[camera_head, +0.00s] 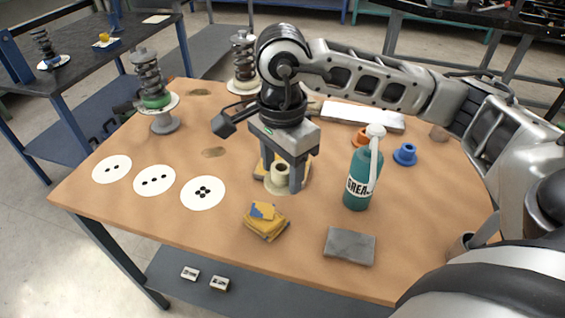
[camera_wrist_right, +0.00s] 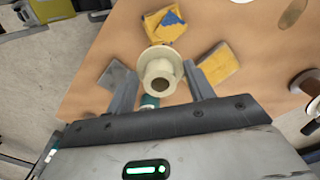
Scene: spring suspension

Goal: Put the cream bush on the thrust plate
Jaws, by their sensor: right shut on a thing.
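The cream bush (camera_head: 281,173) is a short flanged sleeve with a round hole. It also shows in the right wrist view (camera_wrist_right: 160,72). My right gripper (camera_head: 281,180) is shut on it, with a finger on either side (camera_wrist_right: 161,82). The bush appears to be above the wooden table, its height hard to judge. White plates show under the springs at the left spring assembly (camera_head: 151,73) and the back one (camera_head: 241,50); I cannot tell which part is the thrust plate. My left gripper is not in view.
A teal grease bottle (camera_head: 358,182) stands right of my right gripper. A yellow cloth (camera_head: 265,221) and a grey pad (camera_head: 349,246) lie in front.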

